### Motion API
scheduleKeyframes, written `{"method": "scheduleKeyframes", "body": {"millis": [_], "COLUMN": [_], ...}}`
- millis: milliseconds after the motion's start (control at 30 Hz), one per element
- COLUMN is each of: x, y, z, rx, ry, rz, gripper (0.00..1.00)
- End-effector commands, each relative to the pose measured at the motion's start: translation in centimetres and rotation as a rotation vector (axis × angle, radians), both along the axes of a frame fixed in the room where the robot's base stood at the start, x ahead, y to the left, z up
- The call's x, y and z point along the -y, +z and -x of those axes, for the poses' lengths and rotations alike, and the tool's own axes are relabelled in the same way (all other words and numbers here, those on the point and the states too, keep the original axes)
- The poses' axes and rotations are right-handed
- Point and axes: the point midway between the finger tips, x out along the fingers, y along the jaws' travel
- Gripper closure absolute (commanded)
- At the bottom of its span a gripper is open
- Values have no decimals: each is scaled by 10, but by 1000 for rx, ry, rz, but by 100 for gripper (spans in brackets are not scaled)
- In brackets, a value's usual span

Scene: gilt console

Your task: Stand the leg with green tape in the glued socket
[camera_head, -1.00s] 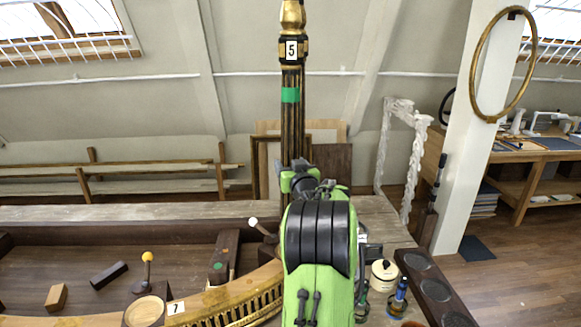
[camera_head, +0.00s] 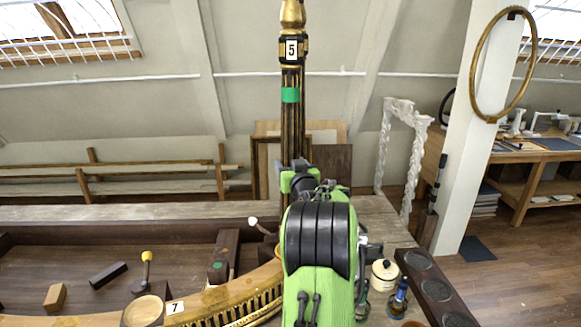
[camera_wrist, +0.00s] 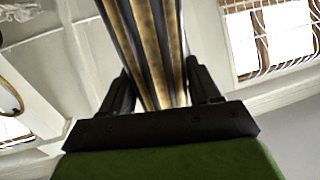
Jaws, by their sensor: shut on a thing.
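The leg with green tape (camera_head: 291,120) is dark and fluted with gilt lines, a gold top and a label 5. It stands upright in the head view, above the workbench. My gripper (camera_head: 297,178) is shut on the leg's lower part. In the wrist view my gripper (camera_wrist: 165,100) has one finger on each side of the striped shaft (camera_wrist: 150,45). The leg's bottom end is hidden behind my arm. The curved gilt rail (camera_head: 215,300) labelled 7 lies on the bench at lower left. I cannot make out the glued socket.
A dark block with a green dot (camera_head: 222,258), a yellow-topped tool (camera_head: 147,265) and small blocks (camera_head: 108,274) lie in the bench recess. A cream pot (camera_head: 384,275), a blue bottle (camera_head: 398,298) and a dark tray with round hollows (camera_head: 437,290) stand at right.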

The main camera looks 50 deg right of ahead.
Motion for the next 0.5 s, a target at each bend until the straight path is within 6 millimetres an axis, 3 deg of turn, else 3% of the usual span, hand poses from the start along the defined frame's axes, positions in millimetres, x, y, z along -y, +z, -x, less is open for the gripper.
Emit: {"method": "scheduleKeyframes", "body": {"millis": [33,67,200,233,500], "x": [0,0,0,0,0], "y": [1,1,0,0,-4], "z": [0,0,0,0,1], "rx": [2,2,1,1,-6], "ry": [0,0,0,0,-1], "rz": [1,1,1,-1,-7], "gripper": [75,34,12,9,9]}}
